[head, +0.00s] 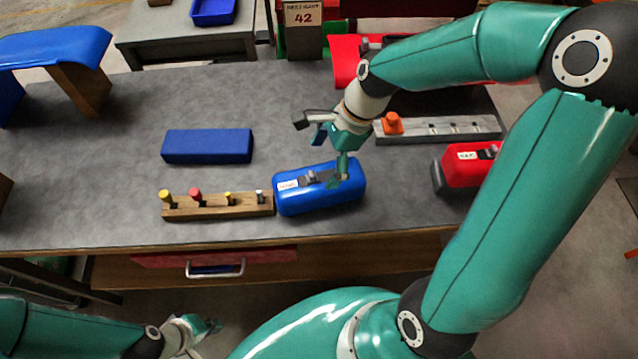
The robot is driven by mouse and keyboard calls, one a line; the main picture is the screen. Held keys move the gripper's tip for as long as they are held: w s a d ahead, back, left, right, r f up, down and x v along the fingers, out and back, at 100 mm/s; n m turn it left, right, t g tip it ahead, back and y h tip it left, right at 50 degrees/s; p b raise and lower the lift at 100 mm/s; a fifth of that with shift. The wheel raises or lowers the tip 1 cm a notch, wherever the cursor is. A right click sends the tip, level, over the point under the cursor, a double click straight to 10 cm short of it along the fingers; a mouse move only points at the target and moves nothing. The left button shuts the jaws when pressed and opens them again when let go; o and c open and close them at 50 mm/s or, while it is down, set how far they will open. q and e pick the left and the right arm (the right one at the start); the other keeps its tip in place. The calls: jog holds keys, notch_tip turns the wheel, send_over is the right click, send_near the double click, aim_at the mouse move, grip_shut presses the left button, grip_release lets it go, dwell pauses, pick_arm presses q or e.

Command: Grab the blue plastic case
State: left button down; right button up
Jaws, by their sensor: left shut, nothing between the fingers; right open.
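The blue plastic case (335,198) lies on the grey workbench near its front edge, with a white label and a dark handle or latch on top. My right gripper (331,160) is open just above the case, reaching down from the upper right. One finger is over the case's top near the handle; I cannot tell whether it touches. My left gripper (213,325) is shut and empty, low in front of the bench at the lower left, well away from the case.
A wooden rack (228,206) with several coloured-top tools stands directly left of the case. A blue block (207,147) lies behind it. A red labelled case (463,165) and a grey rail (455,130) with an orange piece are to the right.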

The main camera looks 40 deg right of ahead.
aim_at(319, 177)
jog(key=x, duration=0.4)
jog(key=shift+s+d+f, duration=0.2)
jog(key=shift+s, duration=0.1)
jog(key=shift+w+a+f, duration=0.1)
jog(key=shift+a+f, duration=0.05)
jog(key=shift+f, duration=0.35)
jog(key=c, duration=1.2)
jog(key=shift+o, duration=0.2)
jog(key=shift+r, duration=0.1)
